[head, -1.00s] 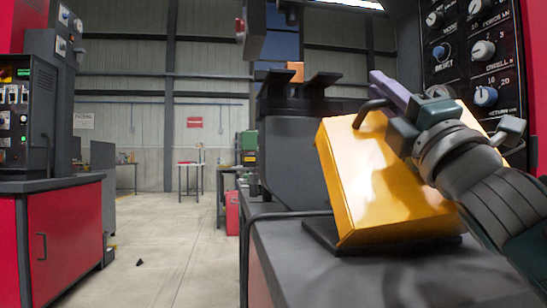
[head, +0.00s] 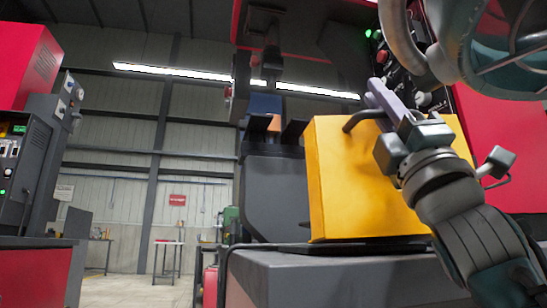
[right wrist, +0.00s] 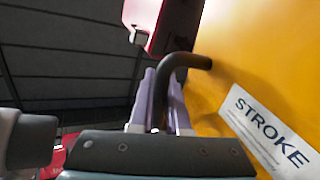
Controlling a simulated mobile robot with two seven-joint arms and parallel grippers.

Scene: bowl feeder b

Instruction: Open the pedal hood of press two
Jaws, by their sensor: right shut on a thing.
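The yellow hood (head: 365,185) is a boxy cover on the dark grey bench. A dark bent handle (head: 362,119) is fixed near its top left. My right gripper (head: 382,100) is at this handle, with its pale purple fingers closed on it. In the right wrist view the handle (right wrist: 186,64) passes between the fingers (right wrist: 160,105), beside a white STROKE label (right wrist: 268,135) on the yellow face. The hood's underside and anything inside are hidden. My left gripper is not in view.
The dark grey bench top (head: 320,270) lies below the hood. A dark machine block (head: 272,190) stands just behind it to the left. Behind my arm is a red panel (head: 500,140) with knobs above. Another red machine (head: 30,270) stands at far left, with open floor between.

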